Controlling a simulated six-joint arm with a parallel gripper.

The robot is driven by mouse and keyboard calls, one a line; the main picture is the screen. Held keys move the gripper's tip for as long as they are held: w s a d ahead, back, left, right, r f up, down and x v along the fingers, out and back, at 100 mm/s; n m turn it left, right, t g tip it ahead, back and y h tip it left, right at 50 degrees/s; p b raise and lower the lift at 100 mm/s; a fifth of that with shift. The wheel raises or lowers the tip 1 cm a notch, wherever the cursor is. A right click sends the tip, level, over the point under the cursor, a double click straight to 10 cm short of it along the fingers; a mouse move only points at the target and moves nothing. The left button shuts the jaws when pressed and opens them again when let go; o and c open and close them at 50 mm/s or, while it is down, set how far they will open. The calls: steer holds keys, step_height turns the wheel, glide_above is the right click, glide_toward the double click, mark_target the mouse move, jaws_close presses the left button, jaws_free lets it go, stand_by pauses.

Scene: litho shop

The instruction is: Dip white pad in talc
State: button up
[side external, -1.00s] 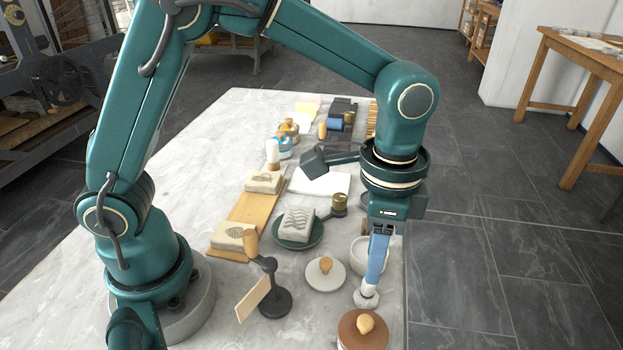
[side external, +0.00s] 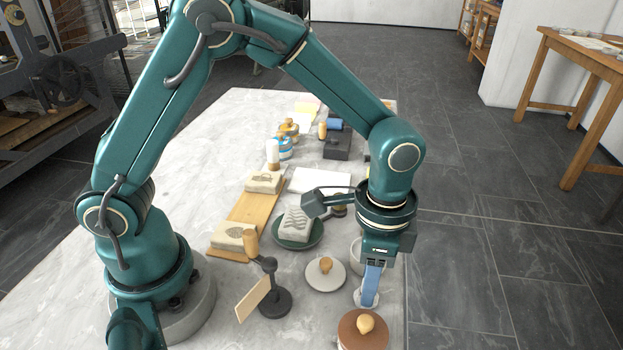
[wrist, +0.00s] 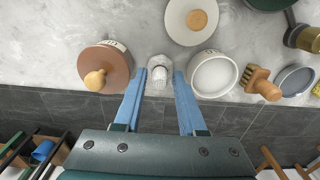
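The white pad (wrist: 159,75) stands on the marble table, directly below my gripper. My gripper (wrist: 160,84) points down with its two blue fingers apart, one on each side of the pad's top. I cannot tell whether either finger touches it. In the side view my gripper (side external: 368,298) is low over the table and its fingers hide most of the pad. A white bowl of white powder (wrist: 214,74), likely the talc, stands open to the right of the pad in the wrist view. In the side view the bowl (side external: 356,249) is partly hidden behind my gripper.
A brown-lidded pot (wrist: 105,67) stands close left of my gripper. A pale lid with a wooden knob (side external: 325,273) lies nearby. A wooden brush (wrist: 262,84) and a grey bowl (wrist: 295,80) are beyond the powder bowl. The table edge runs close by. A dark stand (side external: 273,298) is farther left.

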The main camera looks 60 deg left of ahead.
jaws_close()
steer(key=shift+r, duration=2.55)
